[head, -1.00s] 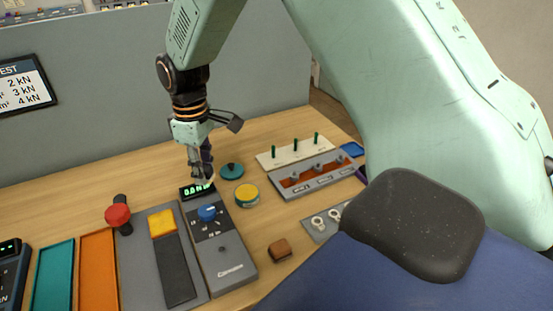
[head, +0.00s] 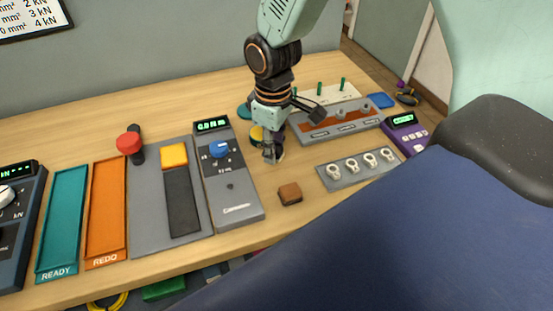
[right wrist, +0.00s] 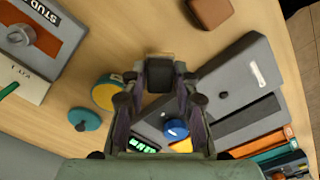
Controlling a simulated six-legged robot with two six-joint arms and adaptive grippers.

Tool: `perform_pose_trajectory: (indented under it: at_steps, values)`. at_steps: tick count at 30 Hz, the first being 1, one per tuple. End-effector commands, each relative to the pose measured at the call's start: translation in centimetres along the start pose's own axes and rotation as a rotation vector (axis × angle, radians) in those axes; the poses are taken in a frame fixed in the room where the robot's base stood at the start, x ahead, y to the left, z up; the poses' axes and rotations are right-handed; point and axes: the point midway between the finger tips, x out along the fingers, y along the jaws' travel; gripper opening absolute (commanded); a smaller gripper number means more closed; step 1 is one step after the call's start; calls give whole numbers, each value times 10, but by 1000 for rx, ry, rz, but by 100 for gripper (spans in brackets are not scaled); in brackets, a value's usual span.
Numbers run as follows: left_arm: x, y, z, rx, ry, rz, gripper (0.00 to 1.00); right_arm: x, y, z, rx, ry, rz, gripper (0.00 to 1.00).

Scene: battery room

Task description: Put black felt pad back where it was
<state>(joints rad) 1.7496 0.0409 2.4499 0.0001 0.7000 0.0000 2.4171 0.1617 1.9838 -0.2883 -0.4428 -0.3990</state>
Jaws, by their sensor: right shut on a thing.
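My right gripper (head: 273,158) is low over the table, just right of the grey meter (head: 232,185). It is shut on a small dark piece, which looks like the black felt pad (right wrist: 159,76); it shows between the fingertips in the right wrist view, with a pale edge beyond it. In the head view the fingers mostly hide this piece. I cannot tell whether it touches the table. My left gripper is not in view.
A brown block (head: 290,194) lies in front of the gripper. A yellow tin (head: 256,134) and a teal knob (head: 244,111) are behind it. A grey plate with several rings (head: 361,168) lies right. Bare wood surrounds the brown block.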

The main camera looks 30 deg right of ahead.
Motion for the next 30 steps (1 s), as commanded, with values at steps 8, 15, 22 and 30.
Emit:
perform_pose_trajectory:
  at_steps: [8,15,22,30]
  values:
    - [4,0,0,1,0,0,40,28,2,2,2,-2,-2,4]
    - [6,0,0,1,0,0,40,40,4,3,4,2,-1,4]
    - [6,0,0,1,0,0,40,43,4,4,4,1,-1,4]
    - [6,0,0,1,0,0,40,43,4,3,3,1,-1,51]
